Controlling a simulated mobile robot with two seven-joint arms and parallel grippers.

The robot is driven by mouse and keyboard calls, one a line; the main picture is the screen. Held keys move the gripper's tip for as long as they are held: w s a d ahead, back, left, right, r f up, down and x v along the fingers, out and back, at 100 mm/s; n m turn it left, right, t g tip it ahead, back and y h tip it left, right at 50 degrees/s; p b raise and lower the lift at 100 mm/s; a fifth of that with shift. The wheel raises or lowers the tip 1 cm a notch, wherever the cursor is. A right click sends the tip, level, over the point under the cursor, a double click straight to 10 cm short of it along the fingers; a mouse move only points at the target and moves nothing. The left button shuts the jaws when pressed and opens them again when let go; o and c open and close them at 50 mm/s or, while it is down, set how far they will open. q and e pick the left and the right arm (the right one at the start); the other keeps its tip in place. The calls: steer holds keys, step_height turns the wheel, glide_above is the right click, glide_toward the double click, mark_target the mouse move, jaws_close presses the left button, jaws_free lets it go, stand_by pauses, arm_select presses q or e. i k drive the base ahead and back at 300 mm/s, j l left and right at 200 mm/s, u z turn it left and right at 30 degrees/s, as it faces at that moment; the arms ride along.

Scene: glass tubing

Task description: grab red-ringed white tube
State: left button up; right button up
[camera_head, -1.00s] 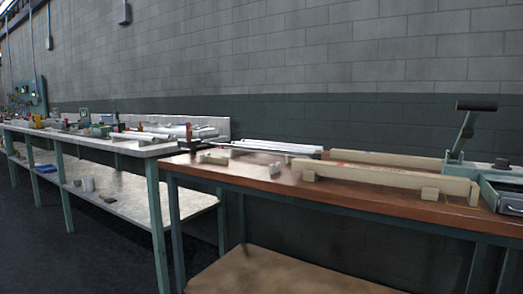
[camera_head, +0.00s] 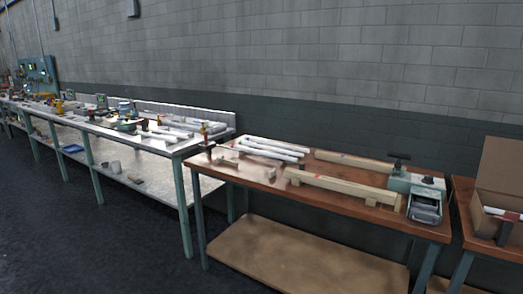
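Several white tubes (camera_head: 272,150) lie side by side at the back left of the brown-topped table (camera_head: 240,182). At this size I cannot tell whether any of them carries a red ring. A white piece with a red mark shows in the open cardboard box (camera_head: 506,181) at the right edge; its shape is unclear. Neither of my grippers is in view.
Long pale wooden rails (camera_head: 345,188) lie on the brown table, with a green lever-handled device (camera_head: 414,183) at its right end. A long cluttered bench (camera_head: 150,144) stands to the left. Dark floor (camera_head: 90,240) is open in front.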

mark_target(270, 155)
steer(key=i+j+z, duration=0.1)
steer(key=z, duration=0.6)
steer(key=i+j+z, duration=0.45)
steer(key=j, duration=0.15)
steer(key=i+j+z, duration=0.2)
steer(key=j, duration=0.15)
steer(key=i+j, duration=0.15)
steer(key=j, duration=0.2)
steer(key=i+j+z, duration=0.15)
steer(key=j, duration=0.2)
steer(key=i+j, duration=0.1)
steer(key=j, duration=0.25)
steer(key=z, duration=0.05)
